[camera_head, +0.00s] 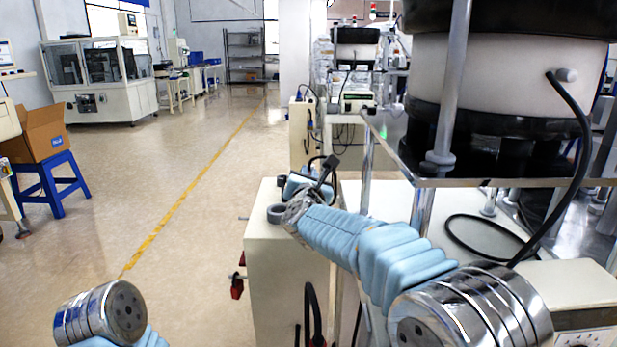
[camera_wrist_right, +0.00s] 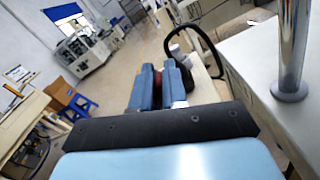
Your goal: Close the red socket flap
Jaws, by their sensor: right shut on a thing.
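My right gripper (camera_head: 296,186) is at the far end of my right arm, over the top left of the white cabinet (camera_head: 285,262); its fingertips do not show clearly in the head view. In the right wrist view the two blue fingers of the right gripper (camera_wrist_right: 160,88) are close together, with a red piece (camera_wrist_right: 157,78), which looks like the red socket flap, between them. The fingers partly hide it, so its angle cannot be told. Red socket parts (camera_head: 237,287) show on the cabinet's left side. My left gripper is out of view; only a left arm joint shows.
A large bowl feeder (camera_head: 490,75) stands on a metal plate at the right, with a black cable (camera_head: 585,150) hanging from it. The floor (camera_head: 190,160) left of the cabinet is clear. A blue stool (camera_head: 50,180) holds a cardboard box.

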